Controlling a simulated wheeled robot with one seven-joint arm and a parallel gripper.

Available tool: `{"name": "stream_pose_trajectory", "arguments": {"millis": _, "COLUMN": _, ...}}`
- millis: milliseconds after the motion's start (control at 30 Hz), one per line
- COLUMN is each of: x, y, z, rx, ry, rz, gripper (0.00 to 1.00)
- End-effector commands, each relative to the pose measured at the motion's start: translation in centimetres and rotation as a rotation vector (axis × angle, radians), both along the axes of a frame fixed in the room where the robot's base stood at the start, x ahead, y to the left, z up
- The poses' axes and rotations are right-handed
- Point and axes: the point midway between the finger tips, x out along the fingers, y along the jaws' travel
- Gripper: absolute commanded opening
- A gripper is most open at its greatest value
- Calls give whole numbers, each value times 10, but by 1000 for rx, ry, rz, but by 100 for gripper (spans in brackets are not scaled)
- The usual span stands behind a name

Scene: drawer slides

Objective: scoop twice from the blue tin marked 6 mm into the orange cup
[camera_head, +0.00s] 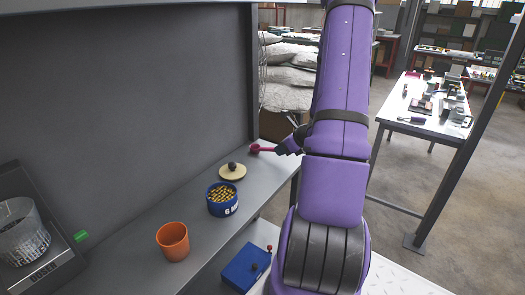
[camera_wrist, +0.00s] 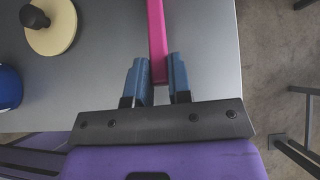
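The blue tin (camera_head: 223,208) marked with a 6 stands open on the grey shelf, full of yellow-brown pieces. Its side also shows at the left edge of the wrist view (camera_wrist: 8,88). The orange cup (camera_head: 172,243) stands upright in front of it, to the left; its inside looks empty. A cream lid with a dark knob (camera_head: 234,174) lies behind the tin. My gripper (camera_wrist: 160,82) is at the shelf's right end, its blue fingers closed on the handle of a magenta scoop (camera_wrist: 156,35). The scoop's head (camera_head: 255,149) points left, beyond the lid; its contents cannot be made out.
A dark device with a clear, marked container (camera_head: 22,236) stands at the left, beside a green block (camera_head: 81,236). A blue box with a red knob (camera_head: 245,268) sits lower, right of the shelf. A dark panel (camera_head: 130,110) backs the shelf; a post rises at its right end.

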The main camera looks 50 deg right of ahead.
Motion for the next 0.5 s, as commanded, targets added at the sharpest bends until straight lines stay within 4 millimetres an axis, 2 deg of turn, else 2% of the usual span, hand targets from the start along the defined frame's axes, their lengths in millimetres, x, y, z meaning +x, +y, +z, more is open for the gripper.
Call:
{"name": "stream_pose_trajectory", "arguments": {"millis": 67, "x": 0, "y": 0, "z": 0, "rx": 0, "ry": 0, "rz": 0, "gripper": 14}}
{"name": "stream_pose_trajectory", "arguments": {"millis": 167, "x": 0, "y": 0, "z": 0, "rx": 0, "ry": 0, "rz": 0, "gripper": 0}}
{"name": "stream_pose_trajectory", "arguments": {"millis": 500, "x": 0, "y": 0, "z": 1, "rx": -1, "ry": -1, "rz": 1, "gripper": 0}}
